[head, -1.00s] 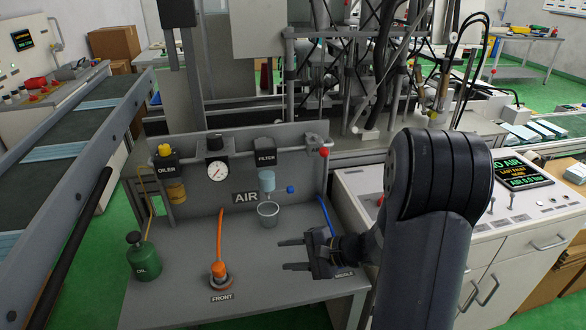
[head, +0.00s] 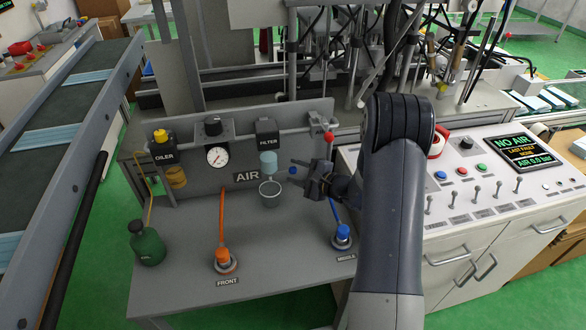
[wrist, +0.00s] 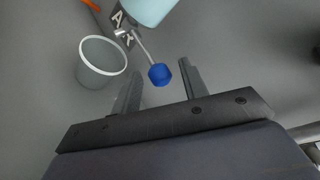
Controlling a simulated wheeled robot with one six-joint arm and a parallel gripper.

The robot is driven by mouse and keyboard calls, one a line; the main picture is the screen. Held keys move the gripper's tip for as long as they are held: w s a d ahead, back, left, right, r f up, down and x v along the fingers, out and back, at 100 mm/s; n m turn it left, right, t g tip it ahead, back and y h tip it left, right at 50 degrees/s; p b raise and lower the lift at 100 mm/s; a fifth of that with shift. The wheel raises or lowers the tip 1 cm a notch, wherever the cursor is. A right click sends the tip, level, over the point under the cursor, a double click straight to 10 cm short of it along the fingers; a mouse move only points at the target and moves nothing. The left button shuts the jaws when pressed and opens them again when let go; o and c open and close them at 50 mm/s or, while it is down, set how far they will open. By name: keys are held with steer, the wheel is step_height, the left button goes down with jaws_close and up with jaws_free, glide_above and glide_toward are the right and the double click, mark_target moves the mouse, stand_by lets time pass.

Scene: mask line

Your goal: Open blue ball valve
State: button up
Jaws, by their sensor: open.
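A small blue knob (head: 292,170) sits on a short metal stem below the filter bowl (head: 268,160), in front of the AIR panel. In the wrist view the blue knob (wrist: 160,75) is beyond the fingertips, roughly between them. My gripper (head: 296,177) is open and empty, with its fingers pointing left at the knob; I cannot tell whether they touch it. Another blue fitting (head: 343,233) with a blue hose stands on the bench at the label MIDDLE. An orange fitting (head: 223,257) with an orange hose stands at the label FRONT.
A grey cup (head: 270,194) is below the filter, close left of my gripper; it also shows in the wrist view (wrist: 102,62). A red knob (head: 329,137) is on the pipe above. A green oil can (head: 147,243) stands at left. The display (head: 516,150) reads NO AIR.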

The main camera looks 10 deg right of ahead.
steer(key=shift+x, duration=0.8)
steer(key=shift+c, duration=0.4)
jaws_close()
